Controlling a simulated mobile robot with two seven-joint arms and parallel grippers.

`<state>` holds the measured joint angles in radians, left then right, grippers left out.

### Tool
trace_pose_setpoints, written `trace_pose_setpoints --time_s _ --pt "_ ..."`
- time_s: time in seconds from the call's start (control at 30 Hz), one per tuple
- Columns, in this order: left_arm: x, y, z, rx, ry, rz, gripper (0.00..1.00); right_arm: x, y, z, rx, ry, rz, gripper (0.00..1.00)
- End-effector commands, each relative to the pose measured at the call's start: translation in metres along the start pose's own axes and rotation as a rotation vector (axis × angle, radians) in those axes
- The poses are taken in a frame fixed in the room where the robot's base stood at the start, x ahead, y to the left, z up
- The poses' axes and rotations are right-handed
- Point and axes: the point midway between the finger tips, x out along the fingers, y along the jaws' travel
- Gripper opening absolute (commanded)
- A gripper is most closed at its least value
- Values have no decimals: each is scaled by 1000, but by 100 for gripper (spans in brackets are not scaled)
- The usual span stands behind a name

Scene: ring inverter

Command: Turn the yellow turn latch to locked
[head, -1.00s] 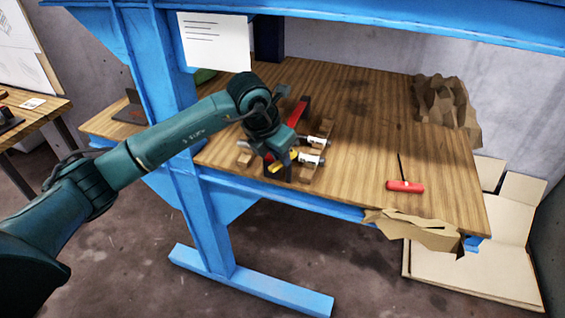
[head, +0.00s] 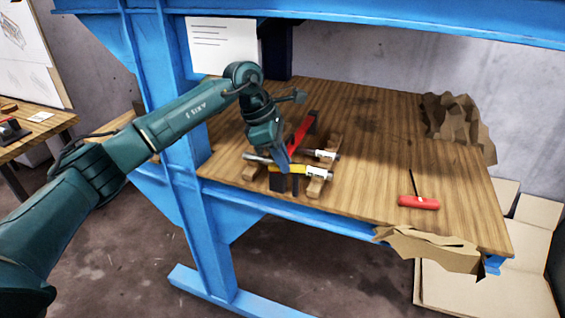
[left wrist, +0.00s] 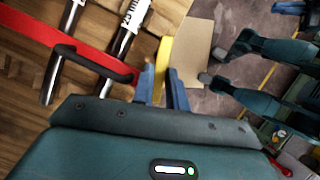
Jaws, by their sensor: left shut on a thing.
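The yellow turn latch (head: 300,168) sits at the near end of a fixture on the wooden bench, above a dark block (head: 279,183). In the head view it lies roughly crosswise, parallel to the bench's front edge. My left gripper (head: 283,163) comes down on it from above, with blue fingers. In the left wrist view the yellow latch (left wrist: 164,58) shows between the fingertips of the left gripper (left wrist: 160,80), which is shut on it. The fingers hide part of the latch.
The fixture has a red bar (head: 301,131), metal rods with white labels (head: 320,174) and wooden blocks. A red-handled tool (head: 418,202) lies to the right. Crumpled cardboard (head: 455,124) is at the back right. A blue frame post (head: 181,110) stands left. The bench (head: 385,150) between is clear.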

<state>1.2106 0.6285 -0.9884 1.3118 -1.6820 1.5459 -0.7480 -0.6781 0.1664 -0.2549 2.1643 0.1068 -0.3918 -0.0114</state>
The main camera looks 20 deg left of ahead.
Motion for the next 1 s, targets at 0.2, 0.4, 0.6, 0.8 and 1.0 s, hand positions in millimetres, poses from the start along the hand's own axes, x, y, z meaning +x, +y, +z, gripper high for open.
trace_pose_setpoints --time_s 0.2,0.4,0.6,0.8,1.0 --pt "-2 4 2 96 -3 -34 0 1 0 4 5 -2 -3 0" --pt "-2 6 1 139 -1 -52 0 1 0 4 6 -2 -4 0" --pt "-2 6 2 151 -1 -57 0 1 -1 4 5 -2 -5 0" --pt "-2 6 2 150 -1 -56 0 1 -1 4 4 -2 -6 0" --pt "-1 6 1 150 0 -57 24 1 -1 4 4 -2 -6 0"
